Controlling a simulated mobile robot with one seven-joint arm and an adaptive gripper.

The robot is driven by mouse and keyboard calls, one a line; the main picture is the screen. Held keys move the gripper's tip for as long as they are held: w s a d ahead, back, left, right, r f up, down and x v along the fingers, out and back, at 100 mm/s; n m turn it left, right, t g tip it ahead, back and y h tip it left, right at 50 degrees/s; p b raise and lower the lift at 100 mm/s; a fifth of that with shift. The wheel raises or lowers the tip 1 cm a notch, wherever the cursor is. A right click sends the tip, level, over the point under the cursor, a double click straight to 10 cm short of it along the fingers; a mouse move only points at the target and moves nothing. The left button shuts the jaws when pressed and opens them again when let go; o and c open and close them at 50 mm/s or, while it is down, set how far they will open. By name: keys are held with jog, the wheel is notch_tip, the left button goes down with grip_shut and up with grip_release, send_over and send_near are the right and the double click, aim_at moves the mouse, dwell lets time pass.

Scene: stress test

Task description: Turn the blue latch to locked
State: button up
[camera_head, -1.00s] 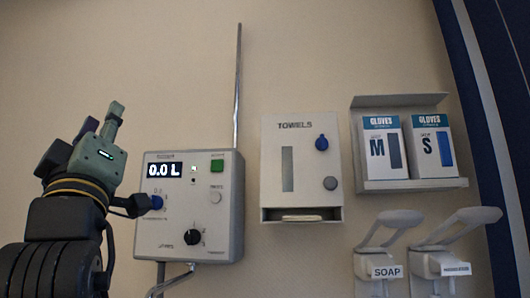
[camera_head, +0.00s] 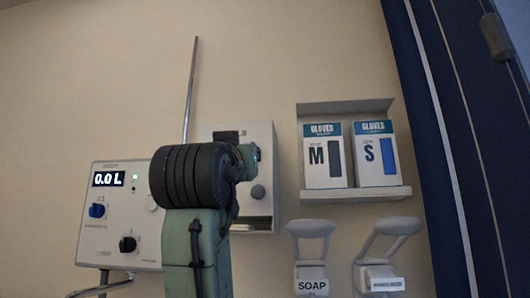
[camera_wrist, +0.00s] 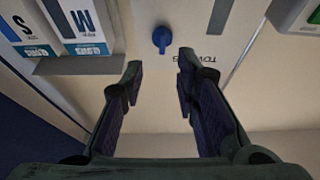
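The blue latch (camera_wrist: 161,38) is a small round knob with a narrow grip on the front of the white towel dispenser (camera_wrist: 215,22), whose lettering appears upside down in the wrist view. My gripper (camera_wrist: 160,65) is open and empty, its two fingers apart and pointing toward the panel. The latch lies just beyond the fingertips, roughly centred between them, with no visible contact. In the head view my arm covers much of the dispenser (camera_head: 264,135) and hides the latch. The gripper's fingers are not clear there.
The control box (camera_head: 130,175) at left has its own blue knob (camera_head: 97,210) and a black knob (camera_head: 128,244). A shelf (camera_head: 355,195) of glove boxes (camera_head: 324,158) is right of the dispenser. Soap levers (camera_head: 313,228) stick out below. A dark blue curtain borders the right.

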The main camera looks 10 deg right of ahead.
jog(key=p+x, duration=0.4)
jog(key=x, duration=0.6)
jog(key=shift+a, duration=0.15)
jog(key=shift+c, duration=0.3)
jog(key=shift+r, duration=0.1)
grip_shut()
